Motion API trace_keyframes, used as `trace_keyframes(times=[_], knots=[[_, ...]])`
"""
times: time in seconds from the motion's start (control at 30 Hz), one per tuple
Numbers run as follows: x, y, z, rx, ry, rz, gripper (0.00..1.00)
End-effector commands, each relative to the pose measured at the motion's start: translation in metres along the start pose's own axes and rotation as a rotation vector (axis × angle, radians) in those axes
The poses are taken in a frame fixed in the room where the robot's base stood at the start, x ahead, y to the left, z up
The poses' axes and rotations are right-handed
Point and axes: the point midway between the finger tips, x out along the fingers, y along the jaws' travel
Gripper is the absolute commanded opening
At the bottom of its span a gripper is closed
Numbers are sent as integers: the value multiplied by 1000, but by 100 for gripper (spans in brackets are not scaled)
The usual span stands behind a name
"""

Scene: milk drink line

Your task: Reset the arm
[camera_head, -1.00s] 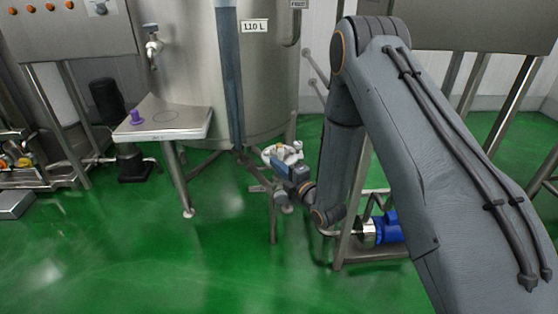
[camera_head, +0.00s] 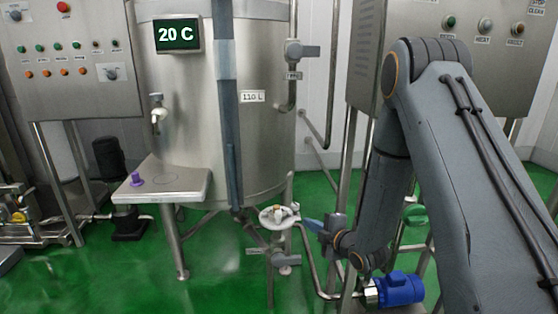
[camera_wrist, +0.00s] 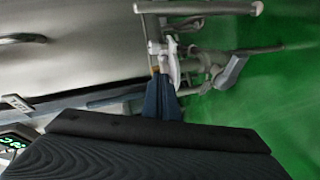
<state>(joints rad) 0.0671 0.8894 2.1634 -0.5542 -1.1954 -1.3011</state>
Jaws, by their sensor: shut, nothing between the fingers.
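My arm reaches in from the right in the head view, with the elbow high and the forearm hanging down. My gripper (camera_head: 312,224) is at its lower end, pointing left, just right of a white round fitting (camera_head: 279,215) below the tank. In the wrist view, the fingers of my gripper (camera_wrist: 163,92) are together and empty. The white fitting (camera_wrist: 171,64) shows beyond their tips there. I cannot tell the exact gap between them.
The steel tank (camera_head: 180,90) has a display reading 20 C (camera_head: 178,36). A small steel table (camera_head: 180,184) with a purple piece (camera_head: 136,179) stands at left. Control panels flank the tank. A blue motor (camera_head: 400,289) sits low beside my arm. Green floor is open in front.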

Motion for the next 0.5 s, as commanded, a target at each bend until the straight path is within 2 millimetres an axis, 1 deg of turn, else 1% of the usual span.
trace_keyframes(times=[0.03, 0.17, 0.27, 0.37, 0.4, 0.47, 0.5], knots=[[-12, 17, 2, 62, -48, -52, 0], [-46, 32, 11, 262, -199, -193, 0], [-81, 40, 14, 429, -329, -285, 0], [-123, 46, 11, 605, -467, -360, 0], [-141, 49, 8, 677, -524, -386, 0], [-170, 52, 2, 786, -612, -423, 0], [-190, 53, -4, 859, -671, -445, 0]])
